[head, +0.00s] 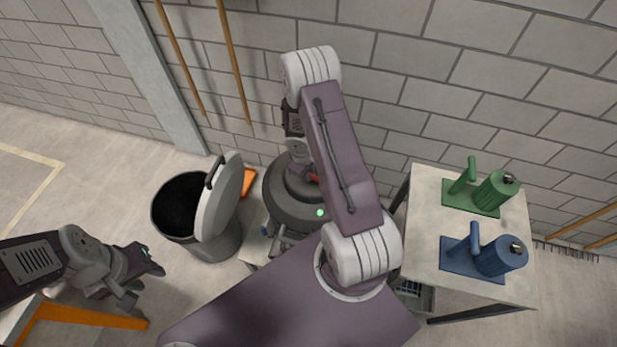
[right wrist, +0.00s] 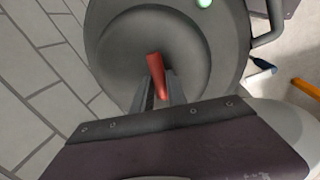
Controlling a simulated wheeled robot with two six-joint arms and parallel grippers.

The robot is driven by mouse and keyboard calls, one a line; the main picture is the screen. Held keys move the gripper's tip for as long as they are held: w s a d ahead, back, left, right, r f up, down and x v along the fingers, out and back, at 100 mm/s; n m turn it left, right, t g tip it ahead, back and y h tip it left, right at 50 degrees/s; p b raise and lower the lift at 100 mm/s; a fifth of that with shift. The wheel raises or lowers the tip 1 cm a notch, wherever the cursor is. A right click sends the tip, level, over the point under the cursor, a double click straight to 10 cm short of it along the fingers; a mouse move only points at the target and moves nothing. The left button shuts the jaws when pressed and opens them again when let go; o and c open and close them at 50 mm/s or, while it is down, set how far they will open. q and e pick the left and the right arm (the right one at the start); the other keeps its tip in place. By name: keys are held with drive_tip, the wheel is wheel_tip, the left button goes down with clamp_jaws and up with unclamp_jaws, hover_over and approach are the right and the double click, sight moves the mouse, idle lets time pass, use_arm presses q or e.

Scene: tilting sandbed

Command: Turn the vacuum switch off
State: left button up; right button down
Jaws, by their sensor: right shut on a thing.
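The vacuum is a dark grey round drum (head: 285,205) against the wall, left of my right arm in the head view. On its top is a red switch lever (head: 313,177), partly hidden by my right arm. In the right wrist view the red lever (right wrist: 156,72) stands between the two fingers of my right gripper (right wrist: 160,90), which is shut on it. A small green light (head: 320,212) glows on the drum and also shows in the right wrist view (right wrist: 204,3). My left gripper (head: 143,283) is open and empty, at the lower left, away from the vacuum.
A grey bin (head: 212,240) with its lid tipped open stands left of the vacuum. A table (head: 426,235) at the right holds a green device (head: 482,193) and a blue device (head: 483,255). Brown poles (head: 234,60) lean on the block wall.

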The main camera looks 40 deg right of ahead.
drive_tip(key=shift+s+n+t+b, duration=0.1)
drive_tip(key=shift+n+t+b, duration=0.2)
drive_tip(key=shift+n+b, duration=0.95)
drive_tip(key=shift+n+p, duration=0.35)
drive_tip(key=shift+n, duration=0.2)
drive_tip(key=c, duration=1.3)
unclamp_jaws()
drive_tip(key=p+v, duration=0.5)
drive_tip(key=v, duration=0.4)
drive_tip(key=shift+r, duration=0.15)
